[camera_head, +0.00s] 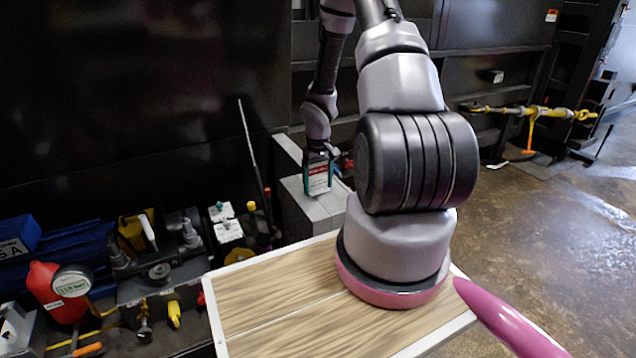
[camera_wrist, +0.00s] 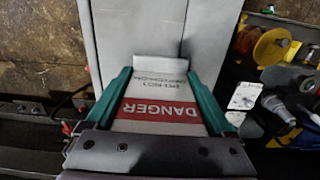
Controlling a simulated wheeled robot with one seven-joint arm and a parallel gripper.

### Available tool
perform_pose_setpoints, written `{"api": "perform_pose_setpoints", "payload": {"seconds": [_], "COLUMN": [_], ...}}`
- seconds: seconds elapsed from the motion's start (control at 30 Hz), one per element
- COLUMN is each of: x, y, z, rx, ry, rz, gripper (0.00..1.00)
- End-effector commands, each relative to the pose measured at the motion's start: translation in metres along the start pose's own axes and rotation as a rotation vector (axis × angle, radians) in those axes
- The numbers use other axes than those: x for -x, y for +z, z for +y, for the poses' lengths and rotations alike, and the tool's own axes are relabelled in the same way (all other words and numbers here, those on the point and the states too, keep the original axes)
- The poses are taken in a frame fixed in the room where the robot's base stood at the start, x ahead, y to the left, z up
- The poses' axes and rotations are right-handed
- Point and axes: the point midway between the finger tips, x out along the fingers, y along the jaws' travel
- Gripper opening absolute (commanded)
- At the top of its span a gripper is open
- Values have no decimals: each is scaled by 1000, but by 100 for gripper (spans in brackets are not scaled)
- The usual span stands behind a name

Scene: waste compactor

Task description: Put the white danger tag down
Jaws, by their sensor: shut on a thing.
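The white danger tag (camera_wrist: 158,97) has a red band with the word DANGER and sits between the two green-edged fingers of my gripper (camera_wrist: 158,92) in the wrist view. My gripper is shut on it. In the head view the tag (camera_head: 319,177) hangs from my gripper (camera_head: 318,172), in front of a grey box-like surface (camera_head: 318,209). In the wrist view the same grey surface (camera_wrist: 117,30) lies beyond the tag. I cannot tell whether the tag touches it.
A wooden board with a white rim (camera_head: 270,290) is in front. Left of it are a red bottle (camera_head: 58,290), a blue bin (camera_head: 18,238), white tags on locks (camera_head: 228,230) and other tools. The wrist view shows a yellow round part (camera_wrist: 272,46) at right. Open floor (camera_head: 570,230) lies right.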

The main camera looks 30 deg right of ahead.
Motion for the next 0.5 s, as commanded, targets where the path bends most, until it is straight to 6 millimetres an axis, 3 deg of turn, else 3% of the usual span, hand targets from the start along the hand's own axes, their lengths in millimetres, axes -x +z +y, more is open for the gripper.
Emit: {"api": "perform_pose_setpoints", "payload": {"seconds": [0.27,0.3,0.33,0.5], "x": [-2,-2,-2,-2], "y": [0,0,0,0], "z": [0,0,0,0], "rx": [-1,-1,-1,-1], "ry": [0,0,0,0], "rz": [0,0,0,0], "gripper": [33,95,100,100]}}
